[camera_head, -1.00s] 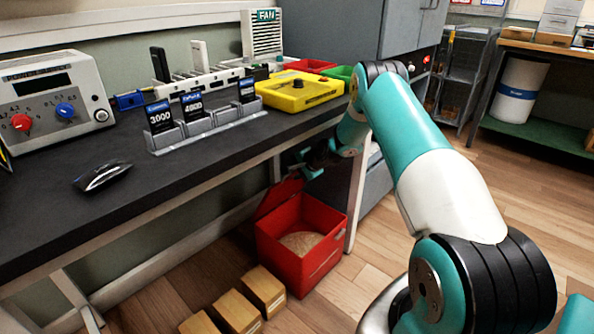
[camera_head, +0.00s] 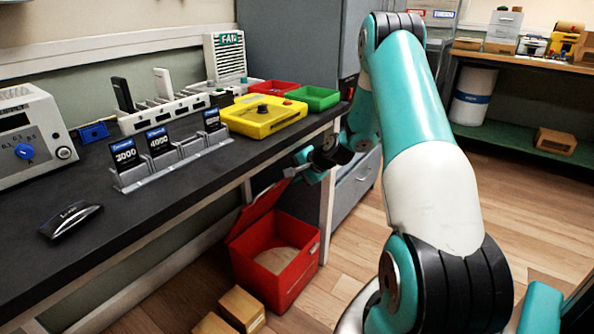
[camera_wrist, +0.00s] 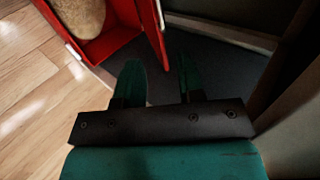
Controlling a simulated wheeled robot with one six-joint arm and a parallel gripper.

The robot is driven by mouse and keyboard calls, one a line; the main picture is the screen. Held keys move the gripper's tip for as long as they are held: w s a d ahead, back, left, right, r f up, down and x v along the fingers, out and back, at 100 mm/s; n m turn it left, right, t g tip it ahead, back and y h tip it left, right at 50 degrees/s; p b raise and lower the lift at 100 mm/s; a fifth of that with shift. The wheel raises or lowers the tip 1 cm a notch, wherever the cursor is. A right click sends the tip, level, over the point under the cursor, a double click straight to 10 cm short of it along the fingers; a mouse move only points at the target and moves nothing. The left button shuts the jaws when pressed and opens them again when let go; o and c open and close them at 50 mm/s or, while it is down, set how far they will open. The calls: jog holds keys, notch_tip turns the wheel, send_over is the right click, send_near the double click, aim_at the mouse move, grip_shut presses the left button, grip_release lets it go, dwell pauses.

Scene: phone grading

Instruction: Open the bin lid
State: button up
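The red bin (camera_head: 305,268) stands on the floor below the desk's right end and holds tan contents. They also show in the wrist view (camera_wrist: 78,15). Its red lid (camera_head: 258,212) is open, raised steeply along the bin's left side. My gripper (camera_head: 295,172) is at the lid's upper end, beside the desk edge. In the wrist view, my gripper's two fingers (camera_wrist: 160,82) are apart. The lid's red edge (camera_wrist: 152,45) lies just ahead of the gap between them. I cannot tell whether they touch it. Nothing is held.
The black desk (camera_head: 120,215) overhangs the bin's left and carries phones, a rack and a yellow device (camera_head: 264,116). Cardboard boxes (camera_head: 242,306) sit on the floor by the bin. A grey cabinet (camera_head: 357,185) is behind. Wooden floor at the right is open.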

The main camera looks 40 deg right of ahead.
jog(key=shift+s+r, duration=0.2)
jog(key=shift+s, duration=0.05)
jog(key=shift+c, duration=1.3)
jog(key=f+m+b, duration=0.2)
jog(key=f+b, duration=0.1)
jog(key=f+m+t+y+b, duration=0.1)
jog(key=f+m+b, duration=0.1)
jog(key=f+b, duration=0.1)
jog(key=f+m+t+b, duration=0.1)
jog(key=f+b, duration=0.1)
jog(key=b, duration=0.1)
jog(key=shift+s+a+f+m, duration=0.3)
jog(key=shift+s+f+m, duration=0.05)
jog(key=shift+f+m, duration=0.05)
grip_shut()
notch_tip(320, 180, down, 6)
jog(key=s+d+m+t+b, duration=0.2)
jog(key=m+t+b, duration=0.3)
jog(key=m+b, duration=0.65)
jog(key=w+a+r+b, duration=0.1)
jog(key=w+b, duration=0.4)
jog(key=w, duration=0.7)
jog(key=shift+w+a+r+m, duration=0.2)
jog(key=shift+a+r+m, duration=0.2)
jog(key=shift+r, duration=0.25)
